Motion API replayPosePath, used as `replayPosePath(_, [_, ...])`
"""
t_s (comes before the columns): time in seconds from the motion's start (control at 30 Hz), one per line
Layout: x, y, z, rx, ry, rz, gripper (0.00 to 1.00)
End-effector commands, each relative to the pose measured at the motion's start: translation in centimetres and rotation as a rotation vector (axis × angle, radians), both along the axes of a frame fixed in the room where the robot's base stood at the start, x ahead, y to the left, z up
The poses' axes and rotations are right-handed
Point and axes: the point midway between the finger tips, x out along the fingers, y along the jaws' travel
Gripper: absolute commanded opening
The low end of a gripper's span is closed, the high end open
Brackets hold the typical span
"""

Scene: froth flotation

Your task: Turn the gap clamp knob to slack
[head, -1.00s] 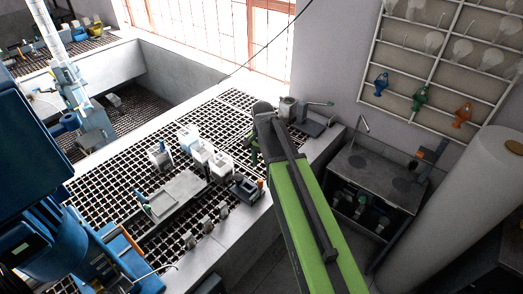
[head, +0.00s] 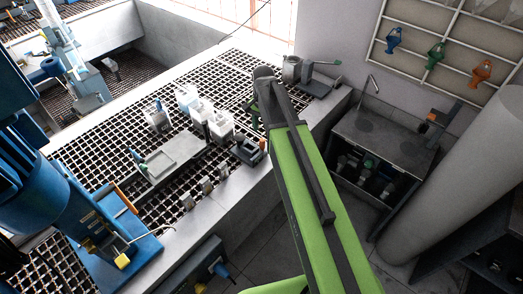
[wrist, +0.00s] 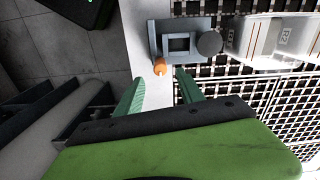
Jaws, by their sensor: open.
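In the wrist view my gripper (wrist: 160,80) is open, with its two green fingers apart and nothing between them. Just beyond the fingertips is a small grey device (wrist: 180,40) with a square frame, an orange knob (wrist: 160,67) at its near corner and a dark round part (wrist: 209,43) at its right. I cannot tell whether this orange knob is the gap clamp knob, nor its turn position. In the head view a dark device (head: 246,152) with an orange part (head: 262,145) stands at the bench edge, left of my green arm. My fingers are mostly hidden there.
White labelled containers (head: 221,124) stand beside the dark device on the bench grating (head: 100,150). A flat grey tray (head: 175,157) lies left of them. A blue machine (head: 105,220) stands at the left. A dark sink unit (head: 385,135) and pale column (head: 465,180) are at right.

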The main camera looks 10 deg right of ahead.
Motion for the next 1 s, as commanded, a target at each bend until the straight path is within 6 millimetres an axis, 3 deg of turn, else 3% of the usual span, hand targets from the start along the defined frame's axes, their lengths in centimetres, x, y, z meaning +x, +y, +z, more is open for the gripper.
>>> replayPosePath(0.03, [0.0, 0.0, -2.2, 0.0, 0.0, 0.0, 0.45])
replayPosePath(0.3, [0.0, -0.1, -7.0, 0.0, 0.0, -0.001, 0.45])
replayPosePath(0.67, [0.0, -0.1, -7.3, 0.0, 0.0, -0.001, 0.45])
replayPosePath(1.0, [0.0, -0.2, -7.3, -0.001, 0.001, -0.002, 0.01])
